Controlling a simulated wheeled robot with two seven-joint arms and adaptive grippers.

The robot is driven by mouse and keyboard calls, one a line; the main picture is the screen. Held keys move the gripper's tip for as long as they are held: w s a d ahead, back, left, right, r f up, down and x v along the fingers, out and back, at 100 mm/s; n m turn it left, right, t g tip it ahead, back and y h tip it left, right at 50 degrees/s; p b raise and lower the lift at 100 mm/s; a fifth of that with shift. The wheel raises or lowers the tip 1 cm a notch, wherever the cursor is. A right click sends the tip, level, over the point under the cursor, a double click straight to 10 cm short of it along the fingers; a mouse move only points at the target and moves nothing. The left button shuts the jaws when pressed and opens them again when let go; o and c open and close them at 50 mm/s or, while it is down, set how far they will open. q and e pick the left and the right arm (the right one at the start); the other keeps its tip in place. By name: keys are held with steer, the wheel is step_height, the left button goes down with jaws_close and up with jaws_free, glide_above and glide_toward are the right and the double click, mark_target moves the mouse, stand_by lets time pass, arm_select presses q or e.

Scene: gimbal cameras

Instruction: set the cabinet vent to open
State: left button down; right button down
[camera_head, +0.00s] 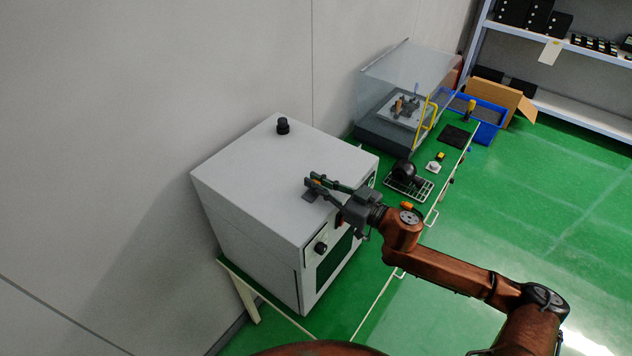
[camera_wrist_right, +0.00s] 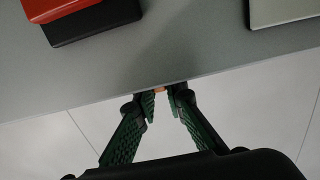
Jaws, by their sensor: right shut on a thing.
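The white cabinet (camera_head: 255,180) stands against the wall on a green-topped table. A short black round fitting (camera_head: 283,126) stands up at the back of its top, away from my gripper. A small dark grey plate (camera_head: 310,196) lies near the top's front edge, partly under my right gripper (camera_head: 316,182). That gripper is shut on a small orange piece, which shows between its fingertips in the right wrist view (camera_wrist_right: 160,89). The fingers hide most of this piece, and I cannot tell the vent's setting. My left gripper is out of view.
The cabinet front has a black knob (camera_head: 320,247) and a dark window (camera_head: 334,262). To the right are a black device on a wire rack (camera_head: 408,187), a clear-covered case (camera_head: 400,95), a blue tray (camera_head: 487,131) and shelves (camera_head: 580,105). The green floor at right is clear.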

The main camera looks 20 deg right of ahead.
mark_target(330, 177)
steer(key=shift+w+d, duration=0.1)
steer(key=w+d, duration=0.2)
steer(key=w+d+p, duration=0.1)
steer(key=d, duration=0.2)
steer(key=shift+w+p, duration=0.3)
steer(key=shift+w, duration=0.1)
steer(key=shift+a, duration=0.1)
steer(key=c, duration=2)
jaws_free()
steer(key=shift+o, duration=0.2)
